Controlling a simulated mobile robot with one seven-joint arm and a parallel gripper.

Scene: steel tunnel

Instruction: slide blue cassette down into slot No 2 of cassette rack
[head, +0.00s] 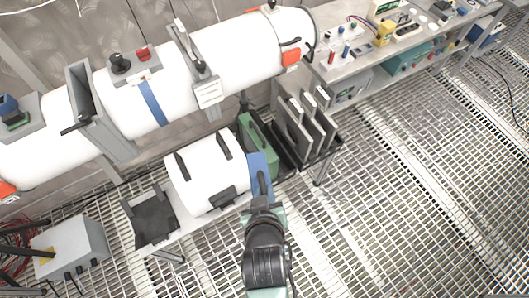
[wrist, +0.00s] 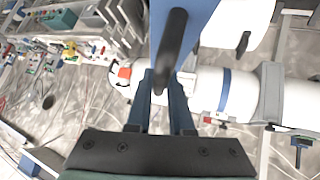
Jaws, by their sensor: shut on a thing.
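The blue cassette (head: 257,163) shows in the head view as a blue plate between the white drum and a green cassette (head: 257,143). My gripper (head: 263,193) is shut on the blue cassette's dark bar handle. In the wrist view my gripper (wrist: 164,82) has its two fingers at the handle, with the blue cassette (wrist: 203,12) above it in the picture. The cassette rack (head: 302,128), with several upright grey plates, stands just right of the green cassette. I cannot read slot numbers, and the blue cassette's lower part is hidden.
A white drum (head: 208,168) with dark handles lies close left of the blue cassette on a low bench. A large white pipe (head: 240,48) runs behind. A workbench (head: 350,65) with instruments stands back right. The grated floor (head: 420,190) at right is clear.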

